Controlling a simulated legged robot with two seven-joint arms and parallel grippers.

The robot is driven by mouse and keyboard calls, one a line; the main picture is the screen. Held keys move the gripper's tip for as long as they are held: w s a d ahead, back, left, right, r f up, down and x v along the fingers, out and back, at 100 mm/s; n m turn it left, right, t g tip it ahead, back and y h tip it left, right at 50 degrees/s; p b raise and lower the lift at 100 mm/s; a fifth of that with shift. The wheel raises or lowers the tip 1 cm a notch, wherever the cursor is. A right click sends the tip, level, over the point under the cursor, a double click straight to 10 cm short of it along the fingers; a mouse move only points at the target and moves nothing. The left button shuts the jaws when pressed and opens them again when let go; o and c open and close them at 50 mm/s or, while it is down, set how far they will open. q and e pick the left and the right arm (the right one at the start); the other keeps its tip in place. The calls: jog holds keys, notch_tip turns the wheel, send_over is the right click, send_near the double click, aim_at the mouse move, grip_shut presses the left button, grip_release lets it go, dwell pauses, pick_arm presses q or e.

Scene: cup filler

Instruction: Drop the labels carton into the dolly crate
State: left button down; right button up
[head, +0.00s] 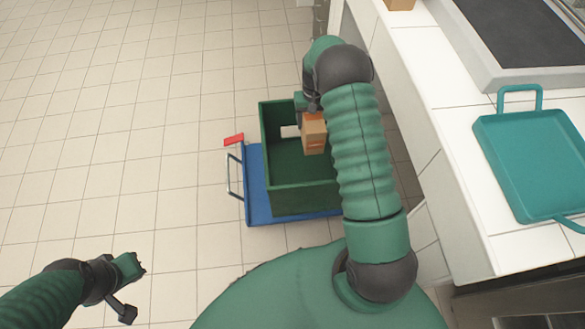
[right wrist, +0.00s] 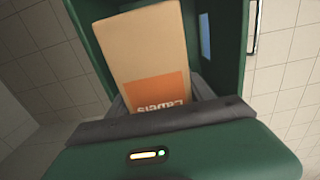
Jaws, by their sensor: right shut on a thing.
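The labels carton (head: 314,134) is a small tan box with an orange label. My right gripper (head: 312,112) is shut on it and holds it over the open green dolly crate (head: 264,150). In the right wrist view the carton (right wrist: 150,50) sits between the fingers of the right gripper (right wrist: 165,105), its orange "Labels" print showing, with the crate's green wall (right wrist: 228,40) behind it. How far the carton is above the crate floor is hard to tell. My left gripper (head: 134,287) is at the lower left over the floor, away from the crate; its jaws are too small to read.
The crate stands on a blue dolly (head: 257,185) with a metal handle (head: 233,175) and a red piece (head: 234,140) at its left. A white counter (head: 450,150) with a teal tray (head: 530,160) runs along the right. The tiled floor at left is clear.

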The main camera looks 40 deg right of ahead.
jog(key=shift+a+f+b, duration=0.1)
jog(key=shift+f+b, duration=0.2)
jog(key=shift+f, duration=0.25)
notch_tip(320, 180, down, 5)
jog(key=b, duration=0.4)
jog(key=shift+f+b, duration=0.1)
jog(key=shift+b, duration=0.25)
jog(key=o, duration=1.8)
notch_tip(320, 180, up, 17)
jog(key=p, duration=0.7)
